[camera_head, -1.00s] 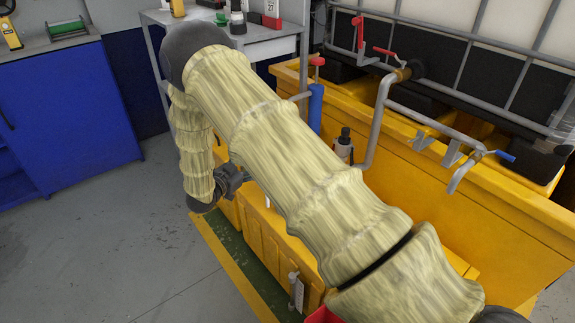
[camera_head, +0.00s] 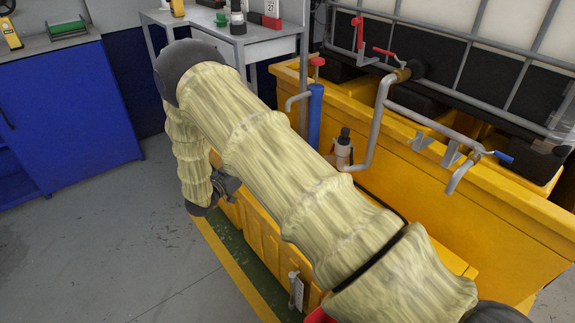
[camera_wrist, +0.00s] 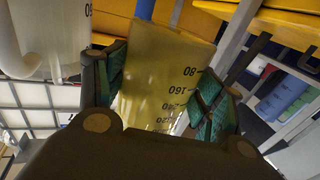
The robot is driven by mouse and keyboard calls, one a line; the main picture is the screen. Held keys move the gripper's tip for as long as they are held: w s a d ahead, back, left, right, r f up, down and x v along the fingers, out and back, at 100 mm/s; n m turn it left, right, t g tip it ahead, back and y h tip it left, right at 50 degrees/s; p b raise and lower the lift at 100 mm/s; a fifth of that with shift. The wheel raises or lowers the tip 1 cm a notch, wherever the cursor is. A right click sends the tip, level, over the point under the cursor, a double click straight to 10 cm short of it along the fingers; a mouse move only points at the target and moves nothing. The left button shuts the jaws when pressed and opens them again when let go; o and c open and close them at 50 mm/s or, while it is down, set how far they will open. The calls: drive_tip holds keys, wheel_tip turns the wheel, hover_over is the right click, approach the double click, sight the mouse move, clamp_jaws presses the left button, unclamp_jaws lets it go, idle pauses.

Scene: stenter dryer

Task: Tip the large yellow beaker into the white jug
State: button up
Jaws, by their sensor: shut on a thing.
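The large yellow beaker (camera_wrist: 160,65) is between the green-padded fingers of my gripper (camera_wrist: 165,92) in the wrist view, which are shut on it. The picture is upside down there, and the beaker's dark numbers read inverted; it looks roughly upright, with a slight lean. Its contents cannot be made out. A white jug (camera_wrist: 52,38) with a curved handle shows at upper left in the wrist view, beside the beaker and apart from it. In the head view my arm hides the beaker and the jug; only a dark part near my gripper shows.
A yellow bund (camera_head: 450,190) with grey pipes (camera_head: 378,110) and red and blue handles stands right of my arm. A grey bench (camera_head: 265,45) stands behind; the floor (camera_head: 90,235) at left is clear.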

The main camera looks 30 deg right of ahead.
drive_tip(key=shift+r+p, duration=1.5)
drive_tip(key=shift+r, duration=0.95)
